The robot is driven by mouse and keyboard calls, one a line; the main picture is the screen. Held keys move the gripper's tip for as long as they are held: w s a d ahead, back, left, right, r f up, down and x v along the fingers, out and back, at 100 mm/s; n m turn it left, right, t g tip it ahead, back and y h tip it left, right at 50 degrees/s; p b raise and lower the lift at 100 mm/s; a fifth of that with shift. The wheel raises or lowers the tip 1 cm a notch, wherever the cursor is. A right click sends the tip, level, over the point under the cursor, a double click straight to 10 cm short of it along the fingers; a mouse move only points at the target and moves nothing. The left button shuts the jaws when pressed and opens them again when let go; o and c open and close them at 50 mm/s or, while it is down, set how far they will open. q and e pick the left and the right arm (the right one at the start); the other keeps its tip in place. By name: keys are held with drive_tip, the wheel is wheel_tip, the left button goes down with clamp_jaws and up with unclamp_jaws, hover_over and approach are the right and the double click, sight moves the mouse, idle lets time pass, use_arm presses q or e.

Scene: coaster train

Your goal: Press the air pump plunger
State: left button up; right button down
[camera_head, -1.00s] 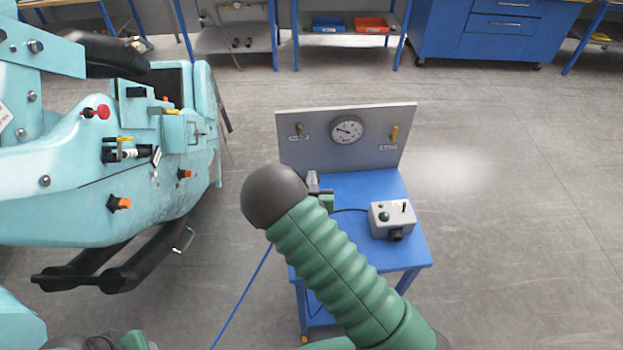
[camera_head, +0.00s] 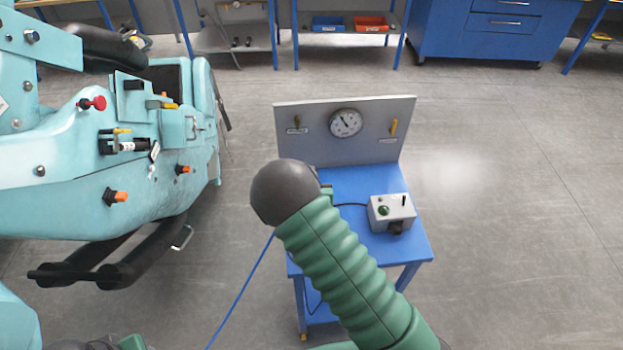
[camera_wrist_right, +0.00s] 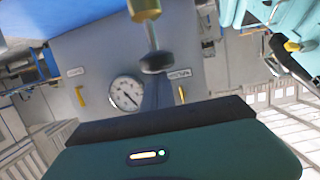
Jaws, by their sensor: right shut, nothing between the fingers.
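The air pump shows in the right wrist view as a brass-coloured body (camera_wrist_right: 144,10) with a thin rod and a round black plunger knob (camera_wrist_right: 156,62). My right gripper (camera_wrist_right: 155,82) is shut and empty, with its narrow fingertips right at the knob; I cannot tell whether they touch it. In the head view my right arm hides the pump and nearly all of that gripper. The pressure gauge (camera_head: 345,123) sits on the grey panel (camera_head: 368,148) behind, with its needle pointing up and left.
The panel stands on a blue cart (camera_head: 352,183) with a grey control box (camera_head: 391,212) on its right. A turquoise coaster car (camera_head: 70,215) stands at the left. A blue hose (camera_head: 241,291) runs to the floor. Floor right of the cart is clear.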

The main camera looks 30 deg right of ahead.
drive_tip(key=b+v, duration=0.1)
drive_tip(key=v, duration=0.9)
drive_tip(key=shift+b, duration=0.4)
drive_tip(key=shift+w+a+f, duration=0.1)
drive_tip(key=shift+w+a, duration=0.05)
drive_tip(key=shift+a, duration=0.1)
